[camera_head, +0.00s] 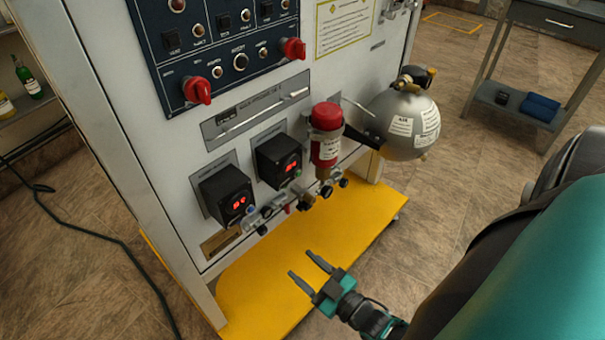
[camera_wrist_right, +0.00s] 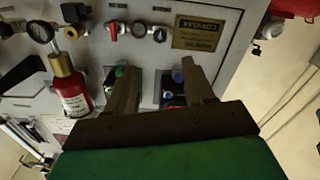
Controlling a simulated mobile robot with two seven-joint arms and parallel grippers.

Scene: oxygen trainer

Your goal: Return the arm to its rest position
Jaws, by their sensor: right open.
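My right gripper (camera_head: 303,270) is open and empty in the head view, above the yellow base plate and in front of the trainer panel. Its two fingers are apart, and the arm comes in from the lower right. In the right wrist view the two fingers (camera_wrist_right: 158,85) point toward the panel with nothing between them in their grasp. The trainer cabinet (camera_head: 110,60) stands upright at the centre left. My left gripper does not show in either view.
A red cylinder (camera_head: 326,140) and a grey sphere (camera_head: 403,125) stick out from the panel. Two black display boxes (camera_head: 228,195) sit beside them, with small valves below. A cable (camera_head: 110,236) lies on the floor at left. A grey cart (camera_head: 545,75) stands at upper right. Floor between is clear.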

